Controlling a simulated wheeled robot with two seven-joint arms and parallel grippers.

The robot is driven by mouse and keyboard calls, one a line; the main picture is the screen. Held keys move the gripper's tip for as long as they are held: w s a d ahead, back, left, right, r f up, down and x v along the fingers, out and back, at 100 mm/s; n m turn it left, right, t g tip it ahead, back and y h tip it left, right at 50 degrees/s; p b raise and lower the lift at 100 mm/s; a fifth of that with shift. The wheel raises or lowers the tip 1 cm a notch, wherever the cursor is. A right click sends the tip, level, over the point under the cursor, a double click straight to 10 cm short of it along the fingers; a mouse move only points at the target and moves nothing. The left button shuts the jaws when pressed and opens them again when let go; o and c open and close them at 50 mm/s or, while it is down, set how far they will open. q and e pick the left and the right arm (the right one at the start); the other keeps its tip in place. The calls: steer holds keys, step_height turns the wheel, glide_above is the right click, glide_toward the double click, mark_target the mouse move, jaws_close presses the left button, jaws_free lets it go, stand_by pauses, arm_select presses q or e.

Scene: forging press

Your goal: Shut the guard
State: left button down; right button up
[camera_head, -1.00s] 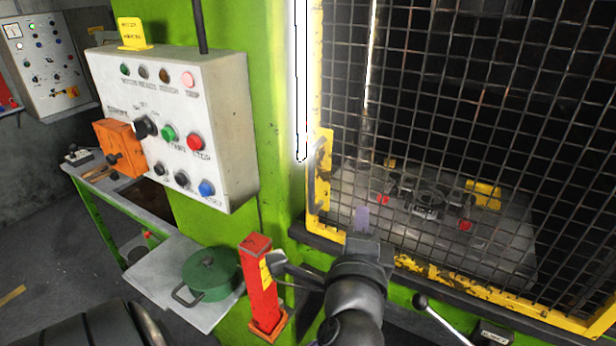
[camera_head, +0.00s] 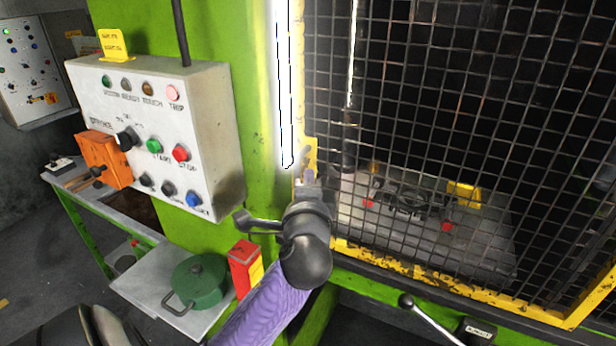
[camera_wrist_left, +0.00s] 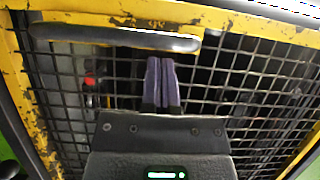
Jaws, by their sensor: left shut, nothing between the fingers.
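The guard is a yellow-framed wire mesh panel (camera_head: 450,281) in front of the press opening on the right of the head view. I cannot tell whether it is fully shut. Its grey bar handle (camera_wrist_left: 120,38) runs along the yellow frame in the left wrist view; my gripper largely hides it in the head view. My left gripper (camera_head: 307,176) is at the guard's left edge, by the handle's yellow plate (camera_head: 311,150). In the left wrist view its purple fingers (camera_wrist_left: 161,80) are shut and empty, beside the handle and in front of the mesh. Contact is unclear.
A control box (camera_head: 160,130) with buttons is on the green column left of the gripper. A black-knobbed lever (camera_head: 430,318) juts out below the guard.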

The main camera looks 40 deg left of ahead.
arm_select(q)
steer(key=shift+a, duration=0.1)
steer(key=a+p, duration=0.1)
steer(key=a, duration=0.1)
steer(key=s+a+p, duration=0.1)
steer(key=a, duration=0.2)
steer(key=shift+s, duration=0.2)
stand_by(0.4)
